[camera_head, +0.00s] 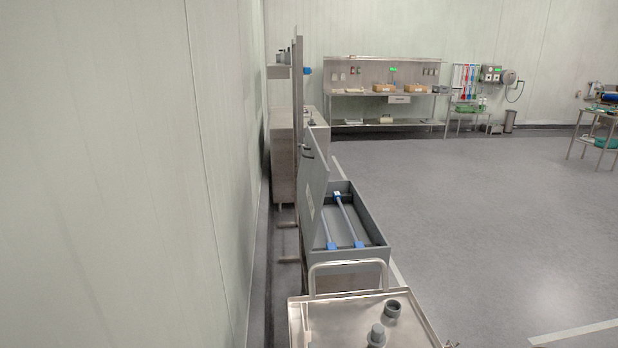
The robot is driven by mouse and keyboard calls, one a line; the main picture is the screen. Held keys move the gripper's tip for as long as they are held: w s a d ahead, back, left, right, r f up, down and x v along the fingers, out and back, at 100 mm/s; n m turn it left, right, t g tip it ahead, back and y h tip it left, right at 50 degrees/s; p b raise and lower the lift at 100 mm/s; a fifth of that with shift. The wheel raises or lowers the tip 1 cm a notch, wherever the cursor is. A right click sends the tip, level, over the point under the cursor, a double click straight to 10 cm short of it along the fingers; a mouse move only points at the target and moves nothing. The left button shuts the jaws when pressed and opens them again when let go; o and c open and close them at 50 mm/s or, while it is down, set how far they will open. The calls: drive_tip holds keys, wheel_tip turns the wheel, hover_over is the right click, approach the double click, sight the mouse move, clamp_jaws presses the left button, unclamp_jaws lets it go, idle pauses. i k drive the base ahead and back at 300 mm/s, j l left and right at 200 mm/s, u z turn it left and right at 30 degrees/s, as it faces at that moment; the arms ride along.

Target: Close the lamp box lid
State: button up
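The lamp box (372,225) is a grey open box in the lower middle of the head view. Two lamp tubes (349,218) with blue end pieces lie inside it. Its lid (315,190) is a grey panel standing nearly upright along the box's left side, so the box is open. A dark handle or latch shows near the lid's upper edge. My gripper is not in view.
A metal cart (335,325) with a raised handle and grey cylindrical parts stands in front of the box. A wall runs close along the left. A steel cabinet (285,160) stands behind the lid, and a workbench (380,90) at the back.

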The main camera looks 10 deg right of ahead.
sight(314, 172)
drive_tip(key=l, duration=1.9)
drive_tip(key=i+l+u, duration=0.1)
drive_tip(key=i+l, duration=0.3)
drive_tip(key=i+l+u, duration=0.1)
drive_tip(key=i+l, duration=0.3)
drive_tip(key=l, duration=0.15)
drive_tip(key=i+l+u, duration=0.1)
drive_tip(key=i+l, duration=0.25)
drive_tip(key=l, duration=0.15)
drive_tip(key=i+l, duration=0.35)
drive_tip(key=l, duration=0.2)
drive_tip(key=i+u, duration=0.05)
